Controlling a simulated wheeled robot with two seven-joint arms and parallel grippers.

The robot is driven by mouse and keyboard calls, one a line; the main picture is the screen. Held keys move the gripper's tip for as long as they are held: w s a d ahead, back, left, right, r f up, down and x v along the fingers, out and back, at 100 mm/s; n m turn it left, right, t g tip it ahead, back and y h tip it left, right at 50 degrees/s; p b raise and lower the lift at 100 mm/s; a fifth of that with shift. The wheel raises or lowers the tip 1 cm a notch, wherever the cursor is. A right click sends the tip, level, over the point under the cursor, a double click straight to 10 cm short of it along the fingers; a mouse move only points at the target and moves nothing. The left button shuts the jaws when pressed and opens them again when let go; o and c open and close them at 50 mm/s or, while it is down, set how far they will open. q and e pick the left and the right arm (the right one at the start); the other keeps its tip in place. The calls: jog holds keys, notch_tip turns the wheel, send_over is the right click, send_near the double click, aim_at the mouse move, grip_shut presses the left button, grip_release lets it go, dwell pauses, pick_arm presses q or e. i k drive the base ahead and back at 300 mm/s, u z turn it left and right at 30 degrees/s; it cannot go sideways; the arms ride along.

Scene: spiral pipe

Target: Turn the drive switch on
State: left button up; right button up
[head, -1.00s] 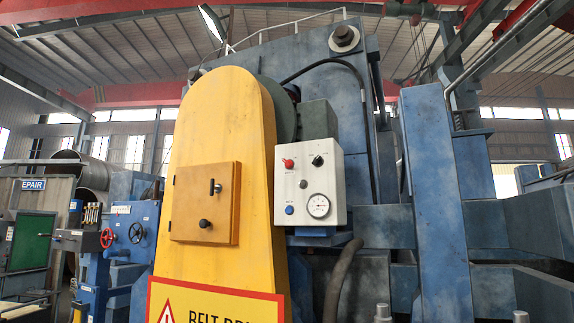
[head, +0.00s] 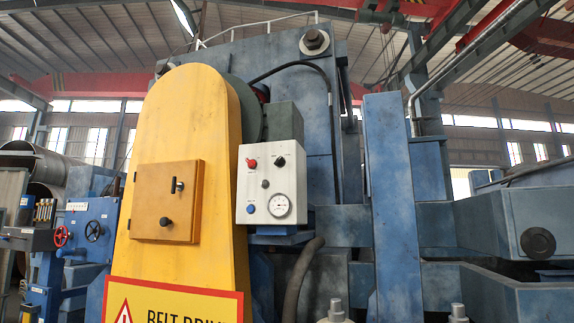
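A white control box (head: 270,206) is mounted on the blue machine, just right of the yellow belt guard. On its face are a red knob (head: 251,163) at top left, a black switch (head: 281,161) at top right, a small dark knob (head: 265,183) in the middle, a blue button (head: 251,209) at lower left and a round gauge (head: 280,206) at lower right. No readable label tells which one is the drive switch. Neither gripper is in the head view.
The yellow belt guard (head: 190,110) has an orange door (head: 168,200) with a handle and a knob. A warning sign (head: 172,301) is below. A blue post (head: 393,200) stands to the right. At left is a blue panel with handwheels (head: 90,220).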

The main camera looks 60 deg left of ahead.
aim_at(251, 163)
jog(key=k, duration=0.65)
jog(key=u, duration=1)
jog(key=i, duration=0.5)
jog(key=z, duration=0.05)
